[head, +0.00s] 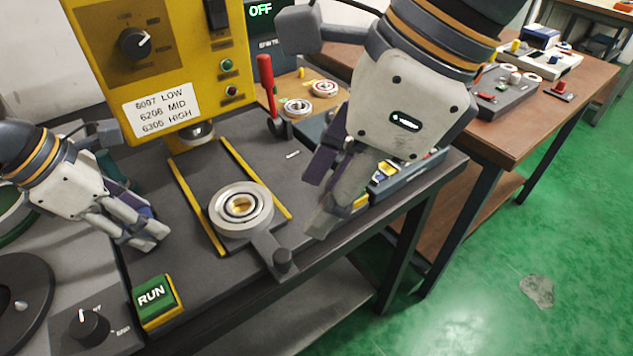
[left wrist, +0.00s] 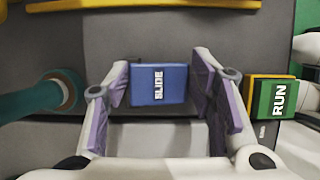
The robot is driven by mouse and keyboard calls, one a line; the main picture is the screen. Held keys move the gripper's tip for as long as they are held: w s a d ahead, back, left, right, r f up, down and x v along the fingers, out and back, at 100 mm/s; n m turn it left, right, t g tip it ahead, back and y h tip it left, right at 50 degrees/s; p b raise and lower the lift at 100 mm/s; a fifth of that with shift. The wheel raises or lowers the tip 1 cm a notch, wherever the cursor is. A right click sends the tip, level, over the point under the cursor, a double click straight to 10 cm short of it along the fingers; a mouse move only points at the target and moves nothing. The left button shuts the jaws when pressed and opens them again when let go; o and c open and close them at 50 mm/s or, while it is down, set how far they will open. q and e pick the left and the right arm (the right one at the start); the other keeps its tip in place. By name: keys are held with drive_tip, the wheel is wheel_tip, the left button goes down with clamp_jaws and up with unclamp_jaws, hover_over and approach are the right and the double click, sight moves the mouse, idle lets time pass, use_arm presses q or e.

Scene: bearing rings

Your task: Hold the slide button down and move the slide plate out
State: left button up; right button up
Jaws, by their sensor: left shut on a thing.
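The blue slide button (left wrist: 158,84), lettered SLIDE, sits between the fingers of my left gripper (left wrist: 163,72) in the left wrist view. In the head view my left gripper (head: 150,238) is low at the left of the bench and hides the button. It is shut on the button. The dark slide plate (head: 262,243) carries a round silver holder with a bearing ring (head: 241,206) and has a black knob (head: 283,260) at its front end. My right gripper (head: 318,210) is right of and above the knob, apart from it; its finger opening is unclear.
Yellow rails (head: 196,208) flank the plate under the yellow press (head: 160,60). A green RUN button (head: 153,298) is at the front left. A red-handled lever (head: 267,88) stands behind the plate. A tray (head: 428,165) lies behind my right gripper.

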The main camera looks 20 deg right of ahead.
use_arm(q)
drive_tip(key=o, duration=1.2)
drive_tip(key=shift+s, duration=0.1)
drive_tip(key=shift+a+r, duration=0.15)
drive_tip(key=shift+r, duration=0.25)
drive_tip(key=v, duration=1.1)
drive_tip(key=shift+a, duration=0.15)
